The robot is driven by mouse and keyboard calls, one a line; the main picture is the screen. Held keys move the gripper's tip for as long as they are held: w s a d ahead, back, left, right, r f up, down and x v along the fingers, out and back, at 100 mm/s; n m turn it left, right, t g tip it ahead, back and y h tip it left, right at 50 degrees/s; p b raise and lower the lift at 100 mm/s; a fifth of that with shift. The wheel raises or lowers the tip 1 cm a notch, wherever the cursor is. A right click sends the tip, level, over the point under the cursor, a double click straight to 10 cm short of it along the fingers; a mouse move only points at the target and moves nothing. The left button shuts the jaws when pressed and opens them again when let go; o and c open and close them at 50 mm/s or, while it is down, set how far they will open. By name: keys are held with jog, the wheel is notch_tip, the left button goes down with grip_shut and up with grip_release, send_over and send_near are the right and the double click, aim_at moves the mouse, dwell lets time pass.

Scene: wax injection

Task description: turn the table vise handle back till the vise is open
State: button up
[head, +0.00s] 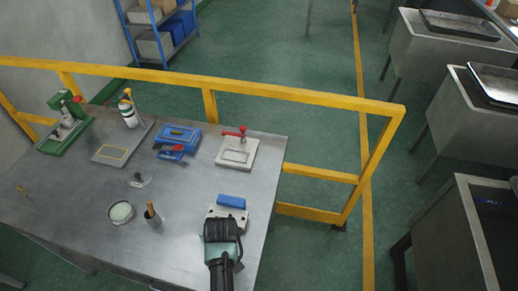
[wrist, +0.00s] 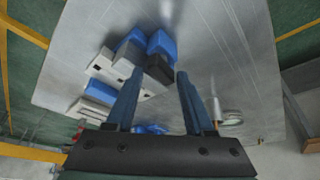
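A grey-white vise with blue parts (head: 231,201) is at the table's front right, partly hidden behind my gripper in the head view. In the wrist view the vise's pale body (wrist: 100,66) shows with blue and dark grey blocks at its upper right. I cannot clearly make out its handle or how far its jaws are apart. My gripper (wrist: 160,74) has its two blue fingers apart, with a dark grey block showing just beyond the tips. I see nothing held between them. In the head view my gripper (head: 222,232) is over the vise, and its fingertips are hidden.
A pale plate with a red clamp (head: 238,152) is behind the vise. A cup with a brown stick (head: 152,218) and a round dish (head: 121,212) are to the left. A yellow railing (head: 250,92) runs behind the table.

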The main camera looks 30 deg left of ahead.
jog(key=m, duration=0.2)
jog(key=shift+s+f+m+t+h, duration=0.1)
jog(key=shift+s+m+t+h, duration=0.1)
jog(key=shift+m+t+h, duration=0.15)
jog(key=v, duration=1.3)
jog(key=w+d+r+m+t+y+b, duration=0.1)
jog(key=w+d+r+t+b, duration=0.3)
jog(key=w+r, duration=1)
jog(key=r+m+t+b, duration=0.1)
jog(key=t+b, duration=0.1)
jog(key=t, duration=0.2)
jog(key=shift+w+r+m+y, duration=0.35)
jog(key=shift+r, duration=0.05)
jog(key=shift+d, duration=0.15)
